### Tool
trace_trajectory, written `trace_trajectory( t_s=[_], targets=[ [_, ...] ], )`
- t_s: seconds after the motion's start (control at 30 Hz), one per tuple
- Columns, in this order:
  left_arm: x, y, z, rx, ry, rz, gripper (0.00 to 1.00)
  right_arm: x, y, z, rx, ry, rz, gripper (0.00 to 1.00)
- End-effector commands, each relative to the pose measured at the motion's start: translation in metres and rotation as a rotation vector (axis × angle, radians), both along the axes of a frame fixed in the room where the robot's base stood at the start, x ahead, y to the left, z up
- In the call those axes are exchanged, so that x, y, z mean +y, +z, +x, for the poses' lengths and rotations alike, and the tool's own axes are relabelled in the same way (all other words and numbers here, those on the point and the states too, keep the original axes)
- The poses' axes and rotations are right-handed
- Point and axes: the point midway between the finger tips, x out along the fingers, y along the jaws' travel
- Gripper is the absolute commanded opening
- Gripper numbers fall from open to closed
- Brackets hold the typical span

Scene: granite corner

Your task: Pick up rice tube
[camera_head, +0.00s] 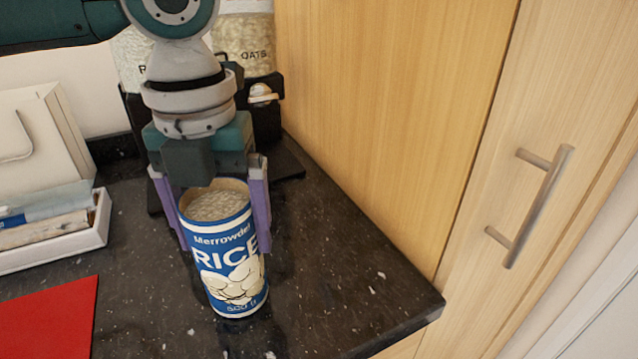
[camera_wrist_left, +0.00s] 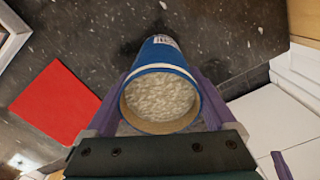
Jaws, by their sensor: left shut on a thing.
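The rice tube (camera_head: 232,262) is a blue and white can marked RICE, open at the top with pale rice showing inside. It stands near the corner of the dark granite counter, leaning slightly in the head view. My left gripper (camera_head: 216,215) comes down from above, with one purple finger on each side of the tube, shut on its upper part. In the left wrist view the tube (camera_wrist_left: 162,88) sits between the two fingers (camera_wrist_left: 160,100), its open rim facing the camera. Whether its base touches the counter is not clear. My right gripper is not in view.
Behind my arm, an oats container (camera_head: 243,38) and another jar stand in a dark rack (camera_head: 268,112). A white tray (camera_head: 92,230) with packets lies left, with a red mat (camera_head: 50,318) in front. A wooden cabinet with a metal handle (camera_head: 532,205) is at right. The counter's front right is clear.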

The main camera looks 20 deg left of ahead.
Motion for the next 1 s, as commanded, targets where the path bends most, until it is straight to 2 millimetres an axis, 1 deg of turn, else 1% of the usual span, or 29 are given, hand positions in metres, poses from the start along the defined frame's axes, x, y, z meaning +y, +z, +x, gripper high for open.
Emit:
trace_trajectory(
  t_s=[0.37,0.47,0.53,0.67,0.77,0.8,0.9,1.0],
  targets=[
    [0.000,0.005,0.001,-0.004,0.000,-0.001,0.01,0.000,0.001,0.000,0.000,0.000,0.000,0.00],
    [0.000,0.013,0.001,-0.004,0.001,0.000,0.01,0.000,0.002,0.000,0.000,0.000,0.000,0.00],
    [0.000,0.023,0.001,-0.005,0.001,-0.001,0.01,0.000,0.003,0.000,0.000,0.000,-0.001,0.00],
    [0.000,0.050,0.002,-0.007,-0.001,-0.002,0.01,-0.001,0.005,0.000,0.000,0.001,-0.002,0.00],
    [0.000,0.079,0.002,-0.009,0.000,-0.002,0.01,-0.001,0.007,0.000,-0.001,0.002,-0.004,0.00],
    [0.000,0.092,0.002,-0.011,-0.001,-0.002,0.01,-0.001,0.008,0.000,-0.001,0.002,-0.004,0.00],
    [-0.001,0.123,0.002,-0.010,-0.001,-0.001,0.01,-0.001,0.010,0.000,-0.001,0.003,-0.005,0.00],
    [0.000,0.150,0.002,-0.008,-0.001,-0.002,0.01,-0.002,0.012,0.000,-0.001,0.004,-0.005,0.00]
  ],
)
